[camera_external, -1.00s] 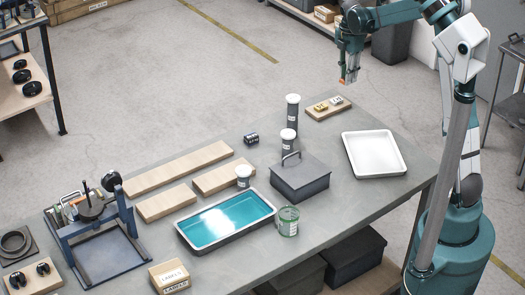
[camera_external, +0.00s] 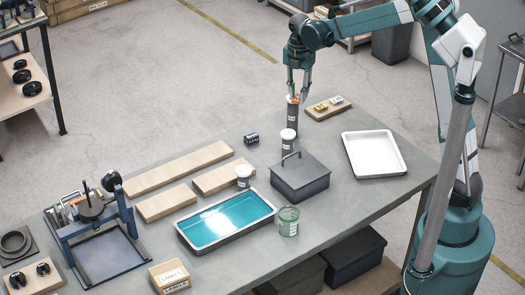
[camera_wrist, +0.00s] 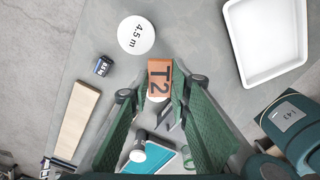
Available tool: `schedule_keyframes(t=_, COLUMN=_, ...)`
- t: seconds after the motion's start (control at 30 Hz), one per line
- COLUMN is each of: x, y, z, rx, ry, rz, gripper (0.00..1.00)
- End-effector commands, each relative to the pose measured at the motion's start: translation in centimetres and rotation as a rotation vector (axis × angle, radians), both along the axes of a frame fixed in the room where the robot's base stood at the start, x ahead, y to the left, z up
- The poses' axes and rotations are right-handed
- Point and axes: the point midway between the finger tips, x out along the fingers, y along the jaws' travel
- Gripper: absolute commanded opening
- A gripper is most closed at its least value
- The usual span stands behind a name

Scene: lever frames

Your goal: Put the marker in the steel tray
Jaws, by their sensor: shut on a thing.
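My gripper (camera_external: 298,98) is shut on a small orange block lettered T2, which I take as the marker (camera_wrist: 159,78). In the outside view the marker (camera_external: 295,100) is a small orange patch at the fingertips, in front of the top of a tall dark post. A white tray (camera_external: 348,152) lies empty at the right of the table; it also shows in the wrist view (camera_wrist: 245,70). A grey-rimmed tray (camera_external: 190,243) with a glossy teal inside lies near the front middle. I cannot tell by look which tray is steel.
The dark post (camera_external: 291,118) has a white top reading 4.5 m (camera_wrist: 136,36). A shorter white-capped pot (camera_external: 288,143) and a lidded grey box (camera_external: 300,180) stand nearer. A wooden board (camera_external: 328,108) holds small parts. The blue lever frame (camera_external: 128,215) stands left.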

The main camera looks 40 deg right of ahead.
Motion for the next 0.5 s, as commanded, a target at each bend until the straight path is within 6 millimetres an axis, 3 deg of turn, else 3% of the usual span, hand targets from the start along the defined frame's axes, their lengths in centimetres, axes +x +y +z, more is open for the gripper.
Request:
schedule_keyframes(t=0.1, x=-0.5, y=3.4, z=0.0, rx=0.0, ry=0.0, rz=0.067, gripper=0.12)
schedule_keyframes(t=0.5, x=-3.2, y=13.7, z=0.0, rx=0.0, ry=0.0, rz=0.283, gripper=0.12)
